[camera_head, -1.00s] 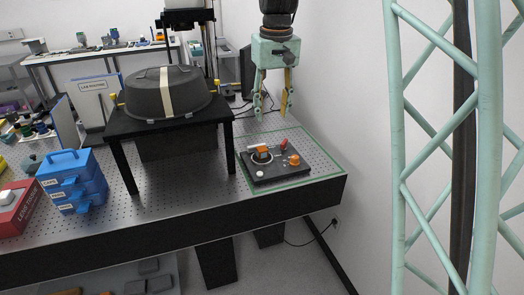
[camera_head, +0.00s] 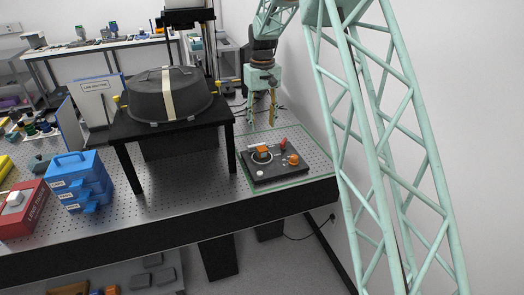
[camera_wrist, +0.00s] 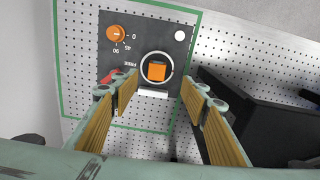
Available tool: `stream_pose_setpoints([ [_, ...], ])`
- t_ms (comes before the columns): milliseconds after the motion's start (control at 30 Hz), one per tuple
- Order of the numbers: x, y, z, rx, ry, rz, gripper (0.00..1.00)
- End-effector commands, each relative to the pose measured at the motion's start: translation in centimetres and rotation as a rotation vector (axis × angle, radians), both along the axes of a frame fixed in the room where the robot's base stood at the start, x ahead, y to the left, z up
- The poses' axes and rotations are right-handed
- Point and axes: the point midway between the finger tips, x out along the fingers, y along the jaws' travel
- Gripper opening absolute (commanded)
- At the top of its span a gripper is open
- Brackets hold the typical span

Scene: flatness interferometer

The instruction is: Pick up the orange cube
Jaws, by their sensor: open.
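The orange cube (camera_wrist: 157,71) sits inside a light ring on a black panel in the wrist view. In the head view the cube (camera_head: 262,149) is small on the same panel (camera_head: 262,175), which lies on the perforated table. My gripper (camera_head: 261,124) hangs above and behind the panel, fingers pointing down. In the wrist view my gripper (camera_wrist: 163,95) has its fingers wide apart, with nothing between them, and the cube appears beyond the fingertips, between them.
The panel also carries an orange knob (camera_wrist: 116,33), a red switch (camera_head: 283,141) and a white button (camera_wrist: 179,36). A black stand (camera_head: 170,120) with a dark domed cover (camera_head: 190,98) rises left of the panel. Blue drawers (camera_head: 78,183) stand farther left. A white wall is at right.

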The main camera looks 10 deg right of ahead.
Motion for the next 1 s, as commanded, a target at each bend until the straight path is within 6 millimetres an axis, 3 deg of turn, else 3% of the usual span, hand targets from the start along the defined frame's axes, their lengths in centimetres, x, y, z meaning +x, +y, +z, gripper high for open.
stream_pose_setpoints([
  [300,1.7,0.0,-2.1,0.0,0.013,0.006,0.41],
  [767,1.8,0.0,-2.4,0.0,0.013,0.007,0.41],
  [1000,1.7,0.0,-4.0,0.0,0.015,0.007,0.41],
])
